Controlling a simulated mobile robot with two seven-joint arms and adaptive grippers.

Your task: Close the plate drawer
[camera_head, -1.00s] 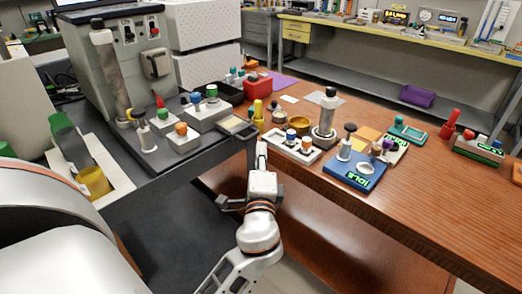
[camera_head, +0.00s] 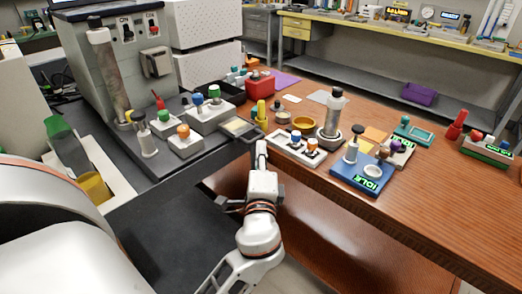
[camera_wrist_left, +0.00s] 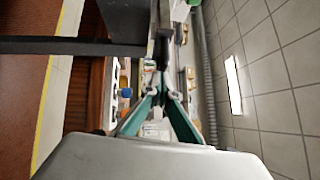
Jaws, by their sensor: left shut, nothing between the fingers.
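A small flat tray with a pale yellowish panel and a dark handle, which looks like the plate drawer (camera_head: 239,127), sticks out at the right end of the machine's dark base. My left gripper (camera_head: 262,150) is shut and empty. It appears close beside the handle, on its right in the head view; I cannot tell whether they touch. In the left wrist view its teal fingers (camera_wrist_left: 162,85) converge, with a dark block (camera_wrist_left: 125,20) and a long dark bar (camera_wrist_left: 70,46) ahead of them. My right gripper is not in view.
The grey machine (camera_head: 125,60) stands at the left. Button blocks (camera_head: 210,116) sit on its dark base. On the wooden table (camera_head: 430,215) stand a yellow bottle (camera_head: 262,110), a white tray (camera_head: 284,147), a tall cylinder (camera_head: 333,115) and a blue device (camera_head: 347,175). The table's right part has bare room.

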